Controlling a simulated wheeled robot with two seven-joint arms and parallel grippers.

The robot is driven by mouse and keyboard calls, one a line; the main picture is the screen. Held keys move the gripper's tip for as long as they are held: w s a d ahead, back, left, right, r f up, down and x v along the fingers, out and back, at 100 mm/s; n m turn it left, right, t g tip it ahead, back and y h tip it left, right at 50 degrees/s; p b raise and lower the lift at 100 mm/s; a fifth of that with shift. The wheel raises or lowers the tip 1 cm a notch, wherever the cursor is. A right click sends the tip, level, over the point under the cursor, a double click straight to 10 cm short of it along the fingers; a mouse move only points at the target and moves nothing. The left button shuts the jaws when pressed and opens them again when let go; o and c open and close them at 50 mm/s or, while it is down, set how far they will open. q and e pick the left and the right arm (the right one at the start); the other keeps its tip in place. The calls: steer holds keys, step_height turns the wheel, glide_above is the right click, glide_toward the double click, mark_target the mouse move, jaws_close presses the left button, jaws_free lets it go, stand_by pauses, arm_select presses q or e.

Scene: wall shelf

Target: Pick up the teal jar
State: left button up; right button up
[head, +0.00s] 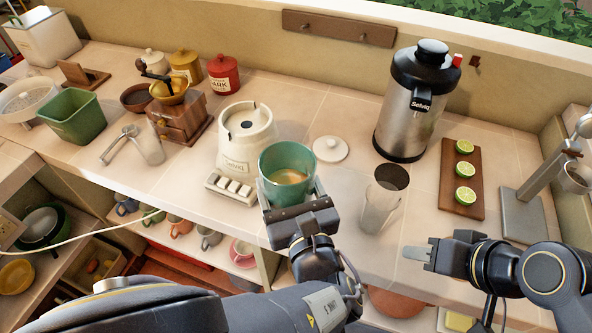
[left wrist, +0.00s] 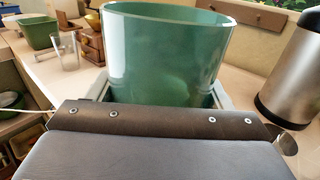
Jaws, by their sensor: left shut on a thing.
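The teal jar (head: 288,172) is open-topped with something light brown inside, and stands upright near the front of the counter in the head view. My left gripper (head: 291,196) is shut around it from the front, with a finger on each side. In the left wrist view the jar (left wrist: 168,50) fills the middle, between the two pale fingers. Its base is hidden behind the gripper, so I cannot tell whether it touches the counter. My right gripper (head: 416,252) is at the right, apart from the jar; its finger gap is not clear.
A cream appliance (head: 247,140) stands just left of the jar. A white lid (head: 330,149) lies behind it, and a clear glass (head: 381,204) stands to its right. A steel dispenser (head: 412,105) and a board with limes (head: 461,180) are further right. Shelves with cups are below.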

mark_target(270, 195)
arm_select(q)
steer(key=shift+s+a+r, duration=0.35)
steer(key=shift+s+r, duration=0.05)
steer(key=shift+s, duration=0.45)
steer(key=shift+s+a+r, duration=0.3)
steer(key=shift+s+r, duration=0.1)
steer(key=shift+s, duration=0.4)
steer(key=shift+s+a+r, duration=0.35)
steer(key=shift+s+r, duration=0.05)
steer(key=shift+s, duration=0.45)
